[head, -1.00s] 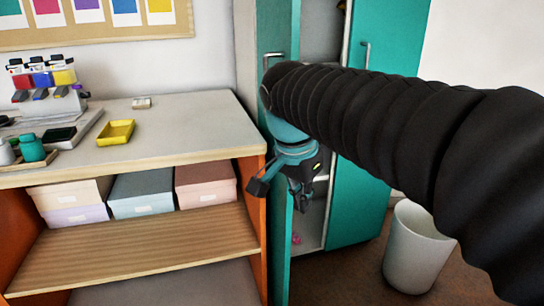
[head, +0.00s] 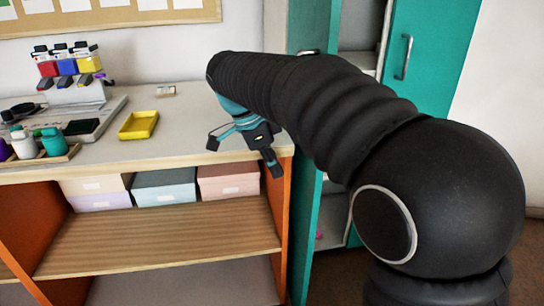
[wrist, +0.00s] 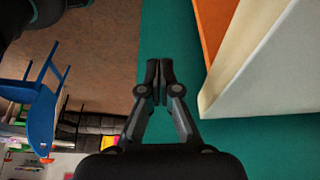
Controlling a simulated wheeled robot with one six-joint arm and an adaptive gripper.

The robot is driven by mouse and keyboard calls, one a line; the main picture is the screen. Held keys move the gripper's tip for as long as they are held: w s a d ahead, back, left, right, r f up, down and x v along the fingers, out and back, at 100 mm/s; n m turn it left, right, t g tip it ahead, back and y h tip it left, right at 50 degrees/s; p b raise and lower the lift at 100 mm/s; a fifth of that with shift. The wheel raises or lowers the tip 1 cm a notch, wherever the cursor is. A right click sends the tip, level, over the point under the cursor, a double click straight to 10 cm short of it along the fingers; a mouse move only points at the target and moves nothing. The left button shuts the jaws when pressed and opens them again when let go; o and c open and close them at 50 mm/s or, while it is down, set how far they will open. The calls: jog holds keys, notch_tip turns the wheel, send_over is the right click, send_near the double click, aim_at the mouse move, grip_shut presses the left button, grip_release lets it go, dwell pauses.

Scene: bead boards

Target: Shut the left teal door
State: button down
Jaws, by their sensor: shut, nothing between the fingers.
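The left teal door (head: 302,250) stands open in the head view, seen nearly edge-on beside the desk's right end. My arm hides its middle, and its handle (head: 308,51) shows just above the arm. The right teal door (head: 437,60) also stands open, with the cabinet inside showing between them. My gripper (head: 250,138) is left of the left door, near the desk's front right corner, and holds nothing. In the wrist view its fingertips (wrist: 159,70) are together in front of a teal surface (wrist: 180,45), which looks like the left door. Contact cannot be told.
The desk (head: 180,100) is close by my gripper, with a yellow tray (head: 138,125) and paint bottles (head: 52,142) on top. Lidded boxes (head: 163,187) sit beneath. A blue chair (wrist: 40,105) shows in the wrist view over open brown floor.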

aim_at(307, 197)
jog(key=shift+w+d+f, duration=0.25)
jog(key=shift+d+f, duration=0.45)
jog(key=shift+d, duration=0.25)
jog(key=shift+w+d+f, duration=0.2)
jog(key=shift+d+f, duration=0.5)
jog(key=shift+d, duration=0.2)
jog(key=shift+w+d+f, duration=0.25)
jog(key=shift+d+f, duration=0.45)
jog(key=shift+d, duration=0.25)
